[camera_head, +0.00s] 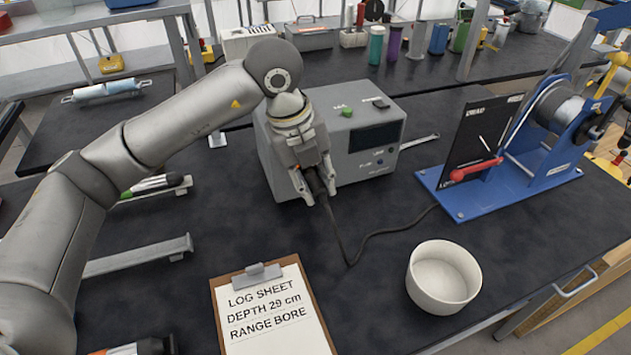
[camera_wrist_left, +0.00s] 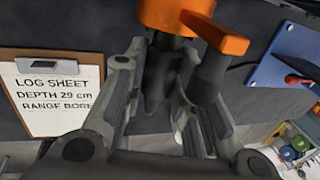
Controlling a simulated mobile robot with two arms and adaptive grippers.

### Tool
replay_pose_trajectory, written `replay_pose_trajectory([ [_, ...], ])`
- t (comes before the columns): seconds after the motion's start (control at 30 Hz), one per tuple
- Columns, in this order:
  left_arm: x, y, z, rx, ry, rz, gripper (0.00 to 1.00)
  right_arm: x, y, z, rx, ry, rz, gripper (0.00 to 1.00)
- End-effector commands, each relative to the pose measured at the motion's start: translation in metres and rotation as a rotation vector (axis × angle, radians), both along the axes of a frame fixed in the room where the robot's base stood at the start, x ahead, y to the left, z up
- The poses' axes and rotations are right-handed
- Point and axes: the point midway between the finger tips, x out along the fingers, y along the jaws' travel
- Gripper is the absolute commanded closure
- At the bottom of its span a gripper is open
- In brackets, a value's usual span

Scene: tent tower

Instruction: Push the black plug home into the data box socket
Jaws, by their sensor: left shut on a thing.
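My left gripper (camera_head: 317,190) is shut on the black plug (camera_head: 316,181), right in front of the grey data box (camera_head: 378,137), near the left part of its front face. A black cable (camera_head: 342,240) runs from the plug down onto the table and then right. The gripper hides the socket, so I cannot tell how far the plug sits in it. In the left wrist view, dark bodies with orange parts (camera_wrist_left: 222,36) show at and between the fingers; I cannot tell what the orange parts are. My right gripper is not in view.
A blue-based stand (camera_head: 453,205) with a reel and a black panel stands to the right. A white bowl (camera_head: 412,280) and a clipboard with a log sheet (camera_head: 268,313) lie in front. The tabletop between box and bowl is free except for the cable.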

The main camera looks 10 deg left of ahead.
Motion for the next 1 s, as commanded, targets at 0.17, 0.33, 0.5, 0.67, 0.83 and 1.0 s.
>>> replay_pose_trajectory([
  [0.17,0.0042,0.0029,0.0001,-0.001,0.000,0.001,0.99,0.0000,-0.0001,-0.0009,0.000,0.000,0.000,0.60],
  [0.33,0.0077,0.0052,0.0001,-0.001,0.000,0.001,0.99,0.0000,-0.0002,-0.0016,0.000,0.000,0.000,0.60],
  [0.5,0.0104,0.0072,0.0002,-0.001,-0.001,0.000,0.72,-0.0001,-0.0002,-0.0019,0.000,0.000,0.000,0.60],
  [0.67,0.0102,0.0070,0.0002,-0.001,-0.001,0.000,0.51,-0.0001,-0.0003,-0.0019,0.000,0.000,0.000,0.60],
  [0.83,0.0101,0.0069,0.0001,0.000,0.000,0.000,0.49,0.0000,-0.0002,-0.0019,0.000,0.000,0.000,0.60],
  [1.0,0.0099,0.0071,0.0011,0.000,0.000,0.000,0.49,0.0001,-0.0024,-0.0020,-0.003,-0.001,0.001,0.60],
])
